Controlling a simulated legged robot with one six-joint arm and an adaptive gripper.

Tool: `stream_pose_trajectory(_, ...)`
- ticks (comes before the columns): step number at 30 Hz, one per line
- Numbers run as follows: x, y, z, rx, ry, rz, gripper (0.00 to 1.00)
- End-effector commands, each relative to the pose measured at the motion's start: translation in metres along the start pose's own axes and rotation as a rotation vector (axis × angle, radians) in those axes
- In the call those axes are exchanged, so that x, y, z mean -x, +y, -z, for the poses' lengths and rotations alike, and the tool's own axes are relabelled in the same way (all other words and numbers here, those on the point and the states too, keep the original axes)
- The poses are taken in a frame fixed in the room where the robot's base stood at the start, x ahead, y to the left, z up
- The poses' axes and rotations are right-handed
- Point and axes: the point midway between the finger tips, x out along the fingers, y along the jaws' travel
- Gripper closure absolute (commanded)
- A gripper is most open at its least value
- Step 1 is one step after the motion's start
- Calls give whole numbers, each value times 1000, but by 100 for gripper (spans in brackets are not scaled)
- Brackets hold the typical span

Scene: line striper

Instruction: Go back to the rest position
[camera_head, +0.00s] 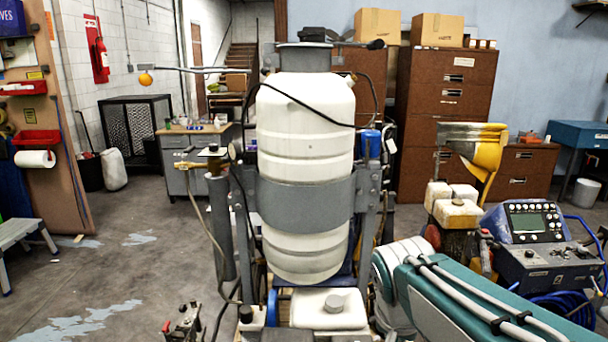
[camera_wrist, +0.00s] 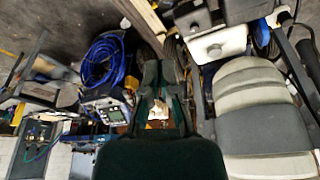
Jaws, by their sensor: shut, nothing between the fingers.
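My gripper (camera_wrist: 162,85) shows in the wrist view, with its dark fingers together and nothing held between them. It is over the machine, between the control box (camera_wrist: 108,112) on the left and the white tank (camera_wrist: 260,150) with its grey band on the right. In the head view my teal arm crosses the lower right corner, and the gripper is out of sight there. The line striper's tall white tank (camera_head: 305,120) stands upright in the middle, held by a grey band (camera_head: 305,200). The control box (camera_head: 540,225) is at the right.
A blue hose coil (camera_wrist: 100,62) lies near the control box. A yellow part (camera_head: 485,150) rises behind my arm. Brown cabinets (camera_head: 445,90) and a grey workbench (camera_head: 190,160) stand at the back. The floor (camera_head: 130,245) at left is mostly clear, beside a step stool (camera_head: 25,235).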

Motion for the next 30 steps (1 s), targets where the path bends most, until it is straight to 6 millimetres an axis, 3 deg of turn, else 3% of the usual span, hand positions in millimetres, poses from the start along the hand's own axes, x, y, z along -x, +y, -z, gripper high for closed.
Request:
stream_pose_trajectory(9,21,32,-45,180,73,98,100)
stream_pose_trajectory(18,26,53,-87,346,162,162,100)
stream_pose_trajectory(30,25,58,-100,409,196,179,100)
